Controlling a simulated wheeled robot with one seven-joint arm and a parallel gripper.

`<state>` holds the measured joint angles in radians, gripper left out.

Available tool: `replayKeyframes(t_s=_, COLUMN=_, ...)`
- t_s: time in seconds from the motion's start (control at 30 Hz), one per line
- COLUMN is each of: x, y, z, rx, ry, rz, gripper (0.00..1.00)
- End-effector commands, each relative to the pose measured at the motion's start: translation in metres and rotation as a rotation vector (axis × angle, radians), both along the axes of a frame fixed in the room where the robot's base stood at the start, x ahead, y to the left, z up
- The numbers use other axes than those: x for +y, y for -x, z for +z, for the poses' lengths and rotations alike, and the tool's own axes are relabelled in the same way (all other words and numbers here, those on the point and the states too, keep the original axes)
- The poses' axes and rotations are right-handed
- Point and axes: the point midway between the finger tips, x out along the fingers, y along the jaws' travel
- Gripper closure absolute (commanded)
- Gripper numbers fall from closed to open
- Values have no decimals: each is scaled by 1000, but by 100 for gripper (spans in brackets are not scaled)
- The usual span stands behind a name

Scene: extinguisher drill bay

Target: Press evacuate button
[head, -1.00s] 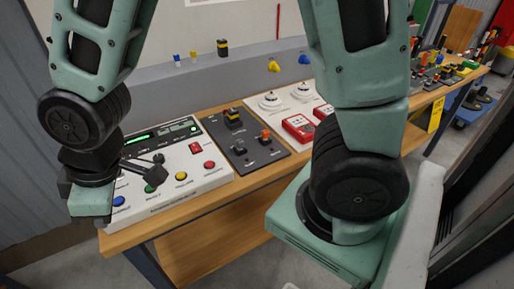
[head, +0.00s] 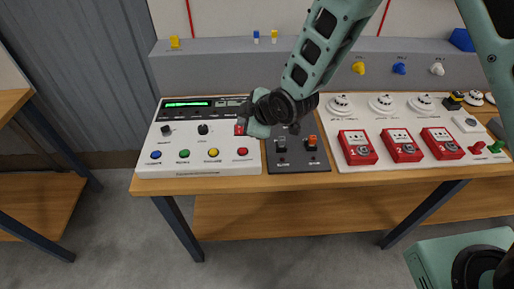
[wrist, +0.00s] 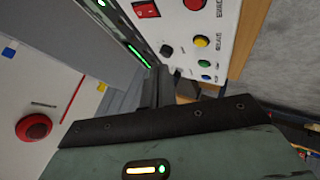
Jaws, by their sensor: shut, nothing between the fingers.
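The white control panel (head: 205,168) lies on the wooden bench at the left, with a lit green display (head: 188,104). Along its front edge are a blue button (head: 156,155), a green button (head: 184,154), a yellow button (head: 213,153) and a red button (head: 242,152).
A dark switch panel (head: 290,160) adjoins on the right. Beyond it, a white board carries several red call points (head: 357,147) and round detectors (head: 340,106). A grey ledge (head: 205,62) runs behind. A red dome (wrist: 34,128) shows in the wrist view.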

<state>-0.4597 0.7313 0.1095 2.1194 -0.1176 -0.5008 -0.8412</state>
Motion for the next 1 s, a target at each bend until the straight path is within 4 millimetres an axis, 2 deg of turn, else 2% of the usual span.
replayKeyframes(t_s=0.27, x=0, y=0, z=0, rx=2, ry=0, rz=-1, gripper=100)
replayKeyframes(t_s=0.47, x=0, y=0, z=-8, rx=2, ry=0, rz=-1, gripper=100)
replayKeyframes(t_s=0.67, x=0, y=1, z=-29, rx=4, ry=1, rz=-1, gripper=100)
replayKeyframes(t_s=1.0, x=0, y=1, z=-78, rx=3, ry=0, rz=-1, gripper=100)
